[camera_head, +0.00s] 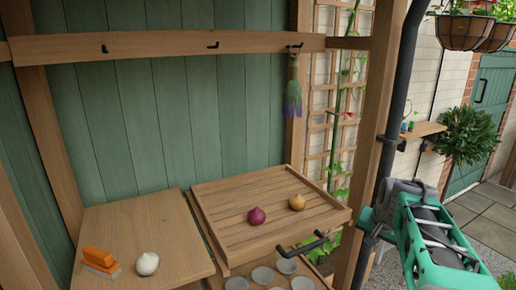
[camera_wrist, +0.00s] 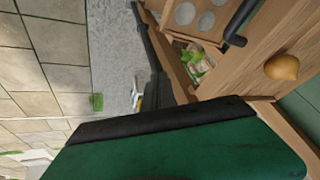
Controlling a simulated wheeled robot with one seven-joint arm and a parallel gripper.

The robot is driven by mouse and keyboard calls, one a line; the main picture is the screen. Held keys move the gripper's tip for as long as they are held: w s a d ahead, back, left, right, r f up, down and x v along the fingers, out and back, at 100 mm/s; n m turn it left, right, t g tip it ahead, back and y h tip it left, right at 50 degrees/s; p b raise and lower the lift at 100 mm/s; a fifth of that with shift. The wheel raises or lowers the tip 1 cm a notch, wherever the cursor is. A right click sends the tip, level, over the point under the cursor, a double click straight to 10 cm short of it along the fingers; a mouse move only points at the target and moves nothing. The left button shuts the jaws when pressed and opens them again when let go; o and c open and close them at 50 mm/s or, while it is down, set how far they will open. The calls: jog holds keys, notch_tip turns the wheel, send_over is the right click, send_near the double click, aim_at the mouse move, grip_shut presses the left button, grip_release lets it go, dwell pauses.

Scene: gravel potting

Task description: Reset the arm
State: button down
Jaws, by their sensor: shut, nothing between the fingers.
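My arm (camera_head: 440,245), teal with grey and black parts, is at the lower right of the head view. It is to the right of the bench and the dark pipe, apart from the onion tray. In the wrist view, the green and black end of my gripper (camera_wrist: 165,122) fills the lower middle, seen very close. My gripper is shut and empty. Its fingertips do not show clearly.
A slatted tray (camera_head: 225,225) holds a red onion (camera_head: 256,216) and a yellow onion (camera_head: 297,202). A dark pipe (camera_head: 383,150) stands near my arm. Paving is at right.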

jog(key=s+a+f+n+g, duration=0.1)
jog(key=s+a+f+n, duration=0.1)
jog(key=s+a+f, duration=0.3)
jog(key=s+a+f+n+g+y, duration=0.1)
jog(key=s+a, duration=0.3)
jog(key=s, duration=0.4)
jog(key=s+a+f+n+g, duration=0.2)
jog(key=s+a+f, duration=0.2)
jog(key=s, duration=0.2)
jog(key=a+r+n+t, duration=0.2)
jog(key=a+r, duration=0.2)
jog(key=a, duration=0.3)
jog(key=shift+a+r+n, duration=0.35)
jog(key=shift+r+n, duration=0.05)
